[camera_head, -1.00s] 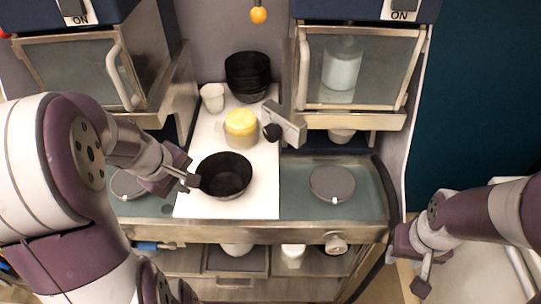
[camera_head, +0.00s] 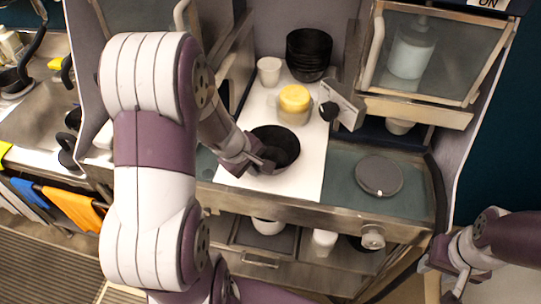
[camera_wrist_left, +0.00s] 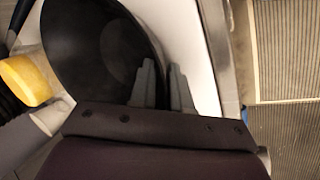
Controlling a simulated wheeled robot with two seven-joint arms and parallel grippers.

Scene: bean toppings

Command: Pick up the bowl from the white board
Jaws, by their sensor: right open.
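A black bowl (camera_head: 277,143) is on the front part of the white board (camera_head: 305,182). My left gripper (camera_head: 264,164) is at its near rim. In the left wrist view the bowl (camera_wrist_left: 90,50) fills the upper left. One finger is inside the bowl and the other outside, with the rim in the narrow space between them, so the left gripper (camera_wrist_left: 162,85) looks shut on the rim. I cannot see a clear gap under the bowl. My right gripper (camera_head: 459,282) is open and empty at the lower right, away from the board.
A yellow-topped jar (camera_head: 294,105), a white cup (camera_head: 269,71) and a stack of black bowls (camera_head: 309,52) stand behind the bowl. A grey dispenser piece (camera_head: 342,105) sits beside the jar. A round grey disc (camera_head: 379,176) lies on the right counter. A sink (camera_head: 45,115) is at far left.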

